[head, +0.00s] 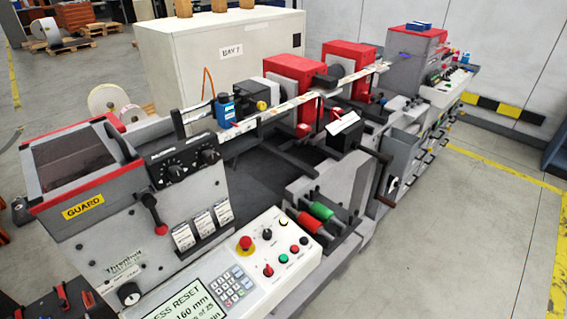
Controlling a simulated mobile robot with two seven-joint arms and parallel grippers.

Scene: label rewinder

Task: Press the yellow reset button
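The control panel (275,262) of the label rewinder is at the lower middle of the head view. It has a display (188,303) whose visible text includes "ESS RESET", "160 mm" and "of 25"; its left part is cut off. Beside it is a keypad (233,285). A red mushroom button (246,242) stands on a yellow base. I cannot make out a separate yellow button. Neither of my grippers is in view.
A grey box with a yellow "GUARD" label (83,206) and a red-handled lever (150,202) stands left of the panel. Red and green rollers (320,211) lie right of it. A white cabinet (215,60) stands behind. Open floor (480,230) is at the right.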

